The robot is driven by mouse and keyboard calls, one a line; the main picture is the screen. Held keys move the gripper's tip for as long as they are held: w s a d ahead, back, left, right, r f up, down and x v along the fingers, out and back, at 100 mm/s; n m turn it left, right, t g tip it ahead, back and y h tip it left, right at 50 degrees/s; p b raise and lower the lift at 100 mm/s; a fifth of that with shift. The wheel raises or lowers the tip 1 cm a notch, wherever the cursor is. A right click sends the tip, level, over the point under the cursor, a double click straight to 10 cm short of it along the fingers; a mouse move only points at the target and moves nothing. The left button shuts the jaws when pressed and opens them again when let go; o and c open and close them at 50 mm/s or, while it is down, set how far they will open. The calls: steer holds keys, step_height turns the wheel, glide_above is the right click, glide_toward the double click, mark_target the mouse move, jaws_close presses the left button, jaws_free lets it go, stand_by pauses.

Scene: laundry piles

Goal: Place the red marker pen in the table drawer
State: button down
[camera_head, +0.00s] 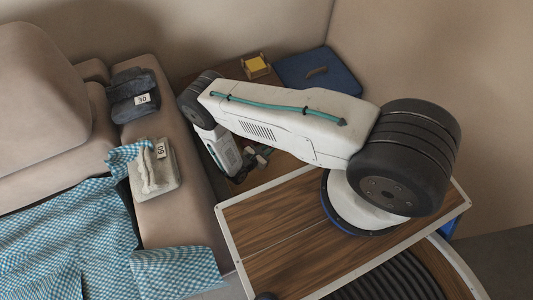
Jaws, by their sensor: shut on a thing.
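My gripper (259,158) hangs at the end of my arm, low over the brown wooden table (228,72) between the sofa and the wall. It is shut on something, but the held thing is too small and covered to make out. I cannot see the red marker pen anywhere in this view. The table's drawer cannot be made out either; my arm covers much of the table's middle.
A yellow-topped small box (257,66) stands at the table's back, beside a blue case (318,72). Folded dark clothes (133,95) and beige clothes (154,173) with number tags lie on the sofa armrest. A blue checked cloth (70,235) covers the seat.

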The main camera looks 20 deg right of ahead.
steer(key=shift+f, duration=2.45)
steer(key=c, duration=1.4)
jaws_free()
steer(key=shift+f, duration=0.1)
steer(key=shift+o, duration=0.2)
steer(key=v, duration=0.7)
steer(key=shift+a+r, duration=0.2)
steer(key=shift+r, duration=0.05)
